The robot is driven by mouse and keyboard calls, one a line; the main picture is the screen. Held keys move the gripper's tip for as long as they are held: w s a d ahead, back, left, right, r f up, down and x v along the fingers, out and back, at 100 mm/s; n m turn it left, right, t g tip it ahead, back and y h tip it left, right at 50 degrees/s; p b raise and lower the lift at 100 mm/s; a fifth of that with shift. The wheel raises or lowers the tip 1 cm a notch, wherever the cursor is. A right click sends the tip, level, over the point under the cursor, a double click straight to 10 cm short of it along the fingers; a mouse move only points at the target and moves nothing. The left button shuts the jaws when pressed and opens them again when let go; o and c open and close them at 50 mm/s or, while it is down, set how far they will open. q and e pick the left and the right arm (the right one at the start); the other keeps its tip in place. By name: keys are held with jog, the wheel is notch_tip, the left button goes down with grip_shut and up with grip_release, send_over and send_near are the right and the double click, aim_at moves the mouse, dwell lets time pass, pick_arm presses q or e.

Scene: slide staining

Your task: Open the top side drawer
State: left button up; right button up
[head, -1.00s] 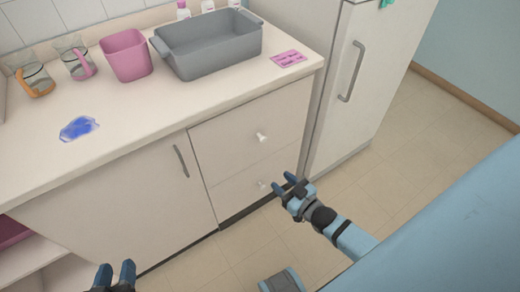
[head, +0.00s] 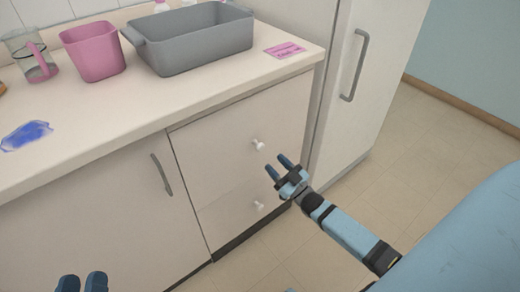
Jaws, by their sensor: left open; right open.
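The top side drawer (head: 222,140) is shut in the counter front, below the worktop, with a small white knob (head: 258,145). The lower drawer (head: 229,212) is also shut, with its own white knob (head: 259,206). My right gripper (head: 278,164) is open and empty. In the picture its fingertips are just below and right of the top knob, apart from it, and the lower knob is below it. My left gripper (head: 82,282) is open at the bottom left edge, and most of it is cut off.
A cupboard door with a grey handle (head: 162,175) is left of the drawers. A fridge with a long handle (head: 355,65) stands to the right.

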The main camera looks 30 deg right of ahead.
aim_at(262, 149)
jog(key=b+x, duration=0.1)
jog(key=x, duration=0.7)
jog(key=shift+s, duration=0.1)
jog(key=shift+c, duration=0.4)
grip_shut()
